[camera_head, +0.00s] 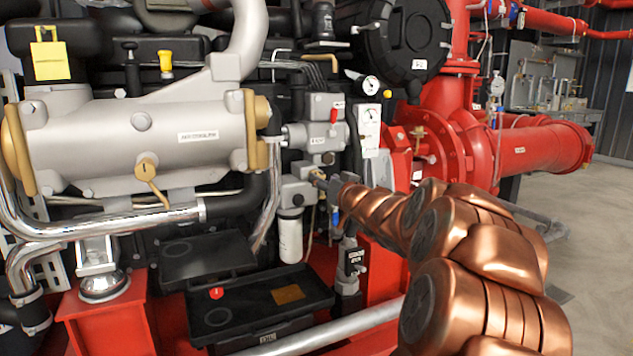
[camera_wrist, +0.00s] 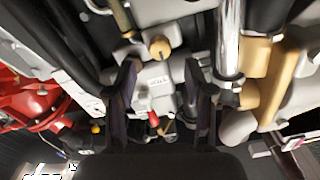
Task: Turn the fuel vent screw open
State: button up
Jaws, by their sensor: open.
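A small brass screw (camera_wrist: 160,47), which looks like the fuel vent screw, sits on a grey metal housing (camera_wrist: 148,62) in the wrist view. My gripper (camera_wrist: 159,68) is open, with one dark finger on each side of the picture. The screw appears between and a little beyond the fingertips, and nothing is held. In the head view my gripper (camera_head: 332,183) is in front of the grey filter housing (camera_head: 296,190), above the white filter. Part of the housing is hidden behind the gripper there. I cannot tell whether the fingers touch it.
A grey valve block (camera_head: 318,138) with a red lever (camera_head: 334,115) is just above my gripper. A silver cylinder (camera_head: 130,140) is to the left, with a chrome pipe (camera_head: 268,200) close by. Red pump piping (camera_head: 520,150) stands to the right. Open floor (camera_head: 560,210) shows at far right.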

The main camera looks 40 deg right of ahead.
jog(key=shift+b+x, duration=0.65)
jog(key=shift+x, duration=2.05)
grip_shut()
